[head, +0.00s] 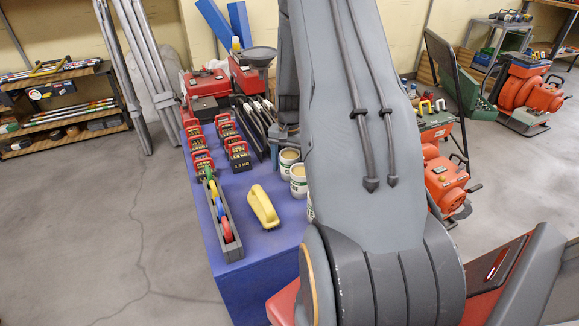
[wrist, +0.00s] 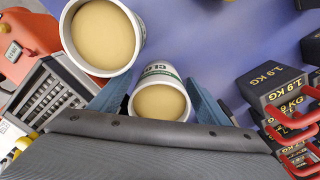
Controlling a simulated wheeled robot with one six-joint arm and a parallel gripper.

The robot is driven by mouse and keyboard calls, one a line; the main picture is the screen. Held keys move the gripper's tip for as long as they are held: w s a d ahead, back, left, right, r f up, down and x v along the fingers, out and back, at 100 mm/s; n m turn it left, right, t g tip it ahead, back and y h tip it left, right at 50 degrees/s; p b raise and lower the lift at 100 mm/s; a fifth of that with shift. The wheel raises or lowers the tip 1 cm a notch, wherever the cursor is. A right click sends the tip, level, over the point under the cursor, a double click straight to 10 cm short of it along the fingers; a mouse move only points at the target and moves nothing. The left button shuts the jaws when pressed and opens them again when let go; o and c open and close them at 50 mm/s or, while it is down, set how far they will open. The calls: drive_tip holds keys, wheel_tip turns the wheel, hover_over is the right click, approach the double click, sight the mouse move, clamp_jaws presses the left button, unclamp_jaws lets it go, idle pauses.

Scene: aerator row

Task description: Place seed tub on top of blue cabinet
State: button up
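The blue cabinet (head: 255,278) stands in the middle of the head view, its top crowded. White tubs with pale tan tops (head: 289,158) (head: 298,180) stand on it beside my arm. In the wrist view one tub (wrist: 160,102) sits between the two blue-grey fingers of my gripper (wrist: 158,88). The fingers are apart, one on each side of it, but whether they press on it is unclear. A larger-looking tub (wrist: 103,37) stands close by at the upper left of the wrist view.
Black weights with red handles (head: 238,153), a grey rack of coloured discs (head: 224,222) and a yellow-handled object (head: 263,206) stand on the cabinet. Weights also crowd the right of the wrist view (wrist: 271,84). Orange machines (head: 446,184) stand to the right. The left floor is clear.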

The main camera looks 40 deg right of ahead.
drive_tip(key=shift+r, duration=0.15)
wheel_tip(320, 180, up, 12)
drive_tip(key=shift+f+p, duration=0.1)
drive_tip(key=shift+p, duration=0.6)
drive_tip(key=shift+a+r, duration=0.25)
drive_tip(key=shift+a, duration=0.05)
drive_tip(key=s+a+r+n, duration=0.25)
drive_tip(key=a+r, duration=0.25)
drive_tip(key=a, duration=0.6)
drive_tip(key=s+a+r+n, duration=0.2)
drive_tip(key=a+r+n, duration=0.25)
drive_tip(key=a, duration=0.55)
drive_tip(key=s+a+r+n, duration=0.2)
drive_tip(key=s+a+n, duration=0.1)
drive_tip(key=s+a, duration=0.4)
drive_tip(key=s+a+r+n, duration=0.2)
drive_tip(key=s+a+n, duration=0.2)
drive_tip(key=s+a, duration=0.4)
drive_tip(key=s, duration=0.3)
drive_tip(key=shift+a+y, duration=0.2)
drive_tip(key=shift+y, duration=0.1)
drive_tip(key=shift+d+r, duration=0.1)
